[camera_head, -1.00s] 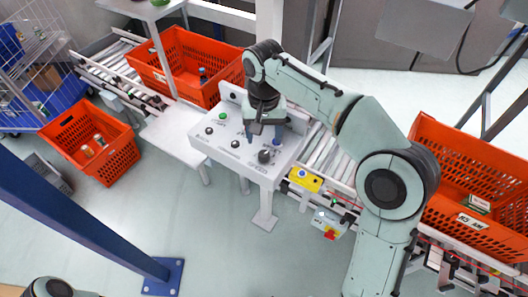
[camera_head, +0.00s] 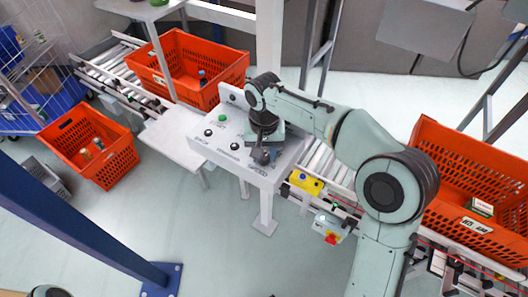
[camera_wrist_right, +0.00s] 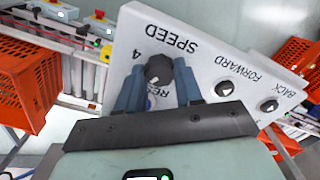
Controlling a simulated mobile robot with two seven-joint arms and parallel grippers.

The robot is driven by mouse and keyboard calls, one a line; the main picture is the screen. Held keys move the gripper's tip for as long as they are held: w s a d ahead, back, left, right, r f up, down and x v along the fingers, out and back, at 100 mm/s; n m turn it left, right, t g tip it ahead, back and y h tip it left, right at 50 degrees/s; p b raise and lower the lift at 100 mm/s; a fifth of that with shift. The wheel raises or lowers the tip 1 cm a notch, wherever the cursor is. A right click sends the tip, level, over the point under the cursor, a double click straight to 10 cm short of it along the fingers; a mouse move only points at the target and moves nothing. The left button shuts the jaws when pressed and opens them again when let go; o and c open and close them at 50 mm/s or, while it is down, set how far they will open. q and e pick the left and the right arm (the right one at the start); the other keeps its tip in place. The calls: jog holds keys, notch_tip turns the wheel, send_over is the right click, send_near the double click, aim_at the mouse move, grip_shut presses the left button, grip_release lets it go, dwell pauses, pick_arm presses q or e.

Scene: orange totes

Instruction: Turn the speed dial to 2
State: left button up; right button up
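The control panel (camera_head: 208,148) is a light box with a green button and several black knobs. The black speed dial (camera_wrist_right: 158,69) sits beside the word SPEED, which appears upside down in the right wrist view, with a digit 4 near it. My right gripper (camera_head: 262,157) is low over the panel's near right corner and largely hides the dial in the head view. In the right wrist view its two blue fingers (camera_wrist_right: 159,72) are apart, one on each side of the dial; I cannot tell whether they touch it. My left gripper is not in view.
Two more knobs, labelled FORWARD (camera_wrist_right: 224,88) and BACK (camera_wrist_right: 268,105), lie beside the dial. Orange totes stand at the back (camera_head: 178,75), left (camera_head: 115,165) and right (camera_head: 440,165). A blue post (camera_head: 75,220) crosses the lower left.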

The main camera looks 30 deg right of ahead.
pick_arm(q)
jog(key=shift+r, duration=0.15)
pick_arm(e)
jog(key=shift+n, duration=0.3)
jog(key=shift+r+n+p, duration=0.1)
jog(key=shift+n+p, duration=0.65)
jog(key=shift+n, duration=0.45)
jog(key=n+p, duration=0.1)
jog(key=n, duration=0.1)
jog(key=shift+n, duration=0.4)
jog(key=n+p, duration=0.1)
jog(key=n, duration=0.2)
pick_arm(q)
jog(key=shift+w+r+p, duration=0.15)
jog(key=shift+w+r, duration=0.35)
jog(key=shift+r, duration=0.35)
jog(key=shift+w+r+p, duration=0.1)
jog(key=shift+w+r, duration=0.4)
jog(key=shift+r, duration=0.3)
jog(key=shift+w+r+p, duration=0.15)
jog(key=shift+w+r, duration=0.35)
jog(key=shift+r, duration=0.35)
pick_arm(e)
jog(key=shift+n, duration=1.7)
jog(key=o, duration=1)
jog(key=shift+o, duration=0.2)
